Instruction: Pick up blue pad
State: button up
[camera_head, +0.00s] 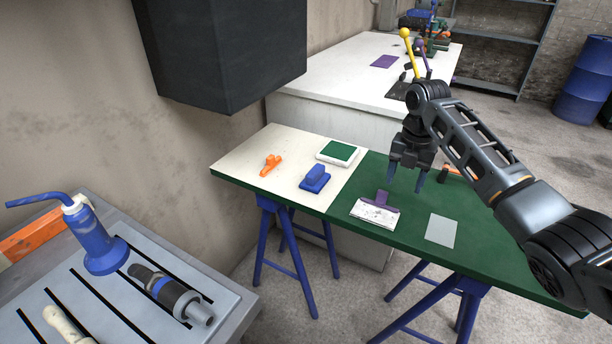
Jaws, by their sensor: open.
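A blue object (315,178), seemingly the blue pad, sits on the white left part of a trestle table. It has a flat base with a raised block on top. My gripper (406,182) points down over the green part of the table, to the right of the blue pad and apart from it. Its two blue-tipped fingers are spread with nothing between them. The blue pad is in full view.
Near it are an orange piece (271,164), a green-topped white block (338,152), a white-and-purple item (375,211) and a grey plate (441,231). A dark box (220,50) hangs above the table's left. A slotted bench (230,300) stands front left.

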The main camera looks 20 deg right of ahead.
aim_at(315, 181)
jog(key=i+j, duration=0.65)
jog(key=j, duration=0.15)
